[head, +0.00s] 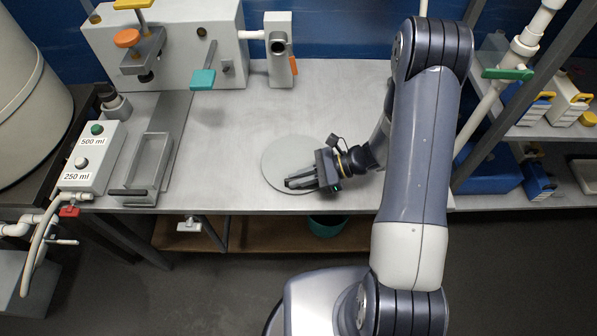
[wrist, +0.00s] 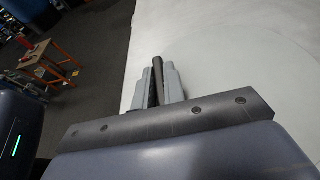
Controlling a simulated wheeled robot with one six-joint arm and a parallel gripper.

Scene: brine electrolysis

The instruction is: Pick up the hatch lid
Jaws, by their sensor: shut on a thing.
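The hatch lid (head: 285,156) is a flat, pale grey round disc at the front middle of the metal bench in the head view. My gripper (head: 291,183) is low over its front right part, with the fingers pointing left. In the wrist view my gripper (wrist: 158,82) is shut on a narrow dark bar (wrist: 156,70), which appears to be the lid's handle. The fingers and wrist hide part of the lid's right side. I cannot tell whether the lid rests on the bench or is slightly raised.
A metal tray (head: 127,192) and a white button box (head: 92,157) stand at the bench's left. A white machine with a teal lever (head: 203,79) stands at the back. The bench middle (head: 240,125) is clear. Shelves with yellow-handled containers (head: 570,95) are at right.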

